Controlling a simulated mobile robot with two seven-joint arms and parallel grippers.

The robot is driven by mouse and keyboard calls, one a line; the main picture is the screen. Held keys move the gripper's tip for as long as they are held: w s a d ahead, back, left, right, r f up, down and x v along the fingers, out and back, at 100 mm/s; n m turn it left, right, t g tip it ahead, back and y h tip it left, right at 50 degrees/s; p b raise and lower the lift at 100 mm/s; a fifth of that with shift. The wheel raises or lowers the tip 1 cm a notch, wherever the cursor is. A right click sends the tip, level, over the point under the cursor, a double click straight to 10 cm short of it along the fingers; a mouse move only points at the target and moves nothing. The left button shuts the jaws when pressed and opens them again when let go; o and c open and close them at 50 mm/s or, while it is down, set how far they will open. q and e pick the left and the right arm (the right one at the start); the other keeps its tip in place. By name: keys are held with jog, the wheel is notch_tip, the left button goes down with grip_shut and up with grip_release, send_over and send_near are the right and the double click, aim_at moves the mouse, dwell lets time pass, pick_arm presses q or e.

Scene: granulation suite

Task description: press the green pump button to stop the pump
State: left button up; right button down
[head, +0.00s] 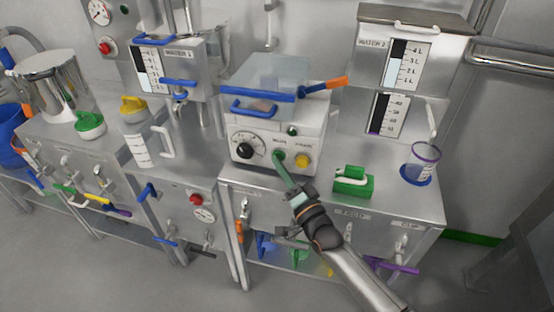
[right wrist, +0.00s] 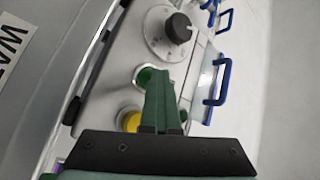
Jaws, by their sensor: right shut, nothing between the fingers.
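The white pump box (head: 254,128) stands on the steel bench, with a black knob (head: 245,151), a green button (head: 278,155) and a yellow button (head: 302,161) on its front. My right gripper (head: 283,164) is shut and empty, its green fingers reaching up to the green button. In the right wrist view the fingertips (right wrist: 160,75) lie beside and partly over the green button (right wrist: 143,77). The yellow button (right wrist: 130,121) is partly hidden behind the fingers there. I cannot tell whether the tips touch or press the green button. My left gripper is not in view.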

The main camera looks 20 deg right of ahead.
jog(key=shift+w+d+r, duration=0.1)
jog(key=shift+d+r, duration=0.1)
jog(key=shift+r, duration=0.15)
jog(key=shift+s+a+p, duration=0.4)
jog(key=shift+s+p, duration=0.1)
jog(key=shift+p, duration=0.2)
jog(key=s+a, duration=0.1)
jog(key=s+a+p, duration=0.1)
jog(key=s+p, duration=0.1)
jog(key=s, duration=0.1)
jog(key=shift+a+f, duration=0.3)
jog(key=shift+a, duration=0.1)
dwell(0.5)
